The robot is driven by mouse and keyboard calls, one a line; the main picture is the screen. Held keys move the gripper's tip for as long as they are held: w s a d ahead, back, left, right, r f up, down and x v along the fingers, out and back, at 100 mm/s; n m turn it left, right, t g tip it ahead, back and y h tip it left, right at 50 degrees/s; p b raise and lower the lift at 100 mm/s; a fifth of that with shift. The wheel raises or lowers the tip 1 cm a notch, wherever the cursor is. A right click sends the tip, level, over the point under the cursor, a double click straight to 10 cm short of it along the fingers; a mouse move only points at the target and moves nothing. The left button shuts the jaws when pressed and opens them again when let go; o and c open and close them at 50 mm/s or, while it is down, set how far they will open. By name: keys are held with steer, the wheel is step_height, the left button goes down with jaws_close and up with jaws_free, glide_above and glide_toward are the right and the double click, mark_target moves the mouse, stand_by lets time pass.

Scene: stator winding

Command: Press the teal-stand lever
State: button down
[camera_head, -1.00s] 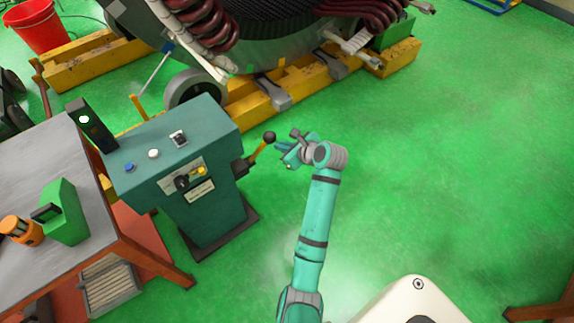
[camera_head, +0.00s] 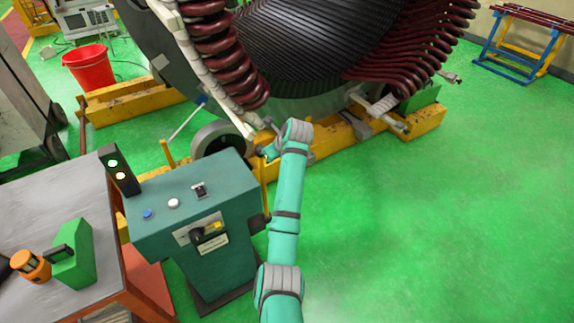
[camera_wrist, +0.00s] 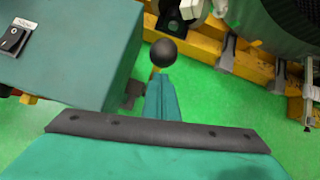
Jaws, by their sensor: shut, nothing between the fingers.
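The teal stand (camera_head: 205,215) has buttons, a small switch and a front plate on its body. Its lever, a yellow rod (camera_head: 265,193), rises along the stand's right side and looks nearly upright. The lever's dark ball knob (camera_wrist: 163,52) shows in the wrist view, just beyond the fingertips; I cannot tell whether they touch it. My gripper (camera_head: 268,153) is at the lever's upper end in the head view, where it hides most of the knob. In the wrist view, my gripper (camera_wrist: 159,80) is shut with nothing held.
A large stator (camera_head: 300,45) with dark red coils stands behind on yellow beams (camera_head: 425,122). A signal light (camera_head: 118,170) on the stand's left shows two lit lamps. A grey-topped table (camera_head: 50,215) is at left. Green floor at right is clear.

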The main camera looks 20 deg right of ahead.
steer(key=w, duration=0.1)
steer(key=w+a+r, duration=0.1)
steer(key=w, duration=0.1)
steer(key=shift+w+a+r, duration=0.1)
steer(key=shift+a, duration=0.1)
stand_by(0.3)
steer(key=s+d+f, duration=0.2)
steer(key=s+d, duration=0.1)
steer(key=s, duration=0.1)
steer(key=a+v, duration=0.1)
steer(key=v, duration=0.9)
steer(key=shift+d+r, duration=0.25)
steer(key=shift+r, duration=0.35)
steer(key=shift+w, duration=0.1)
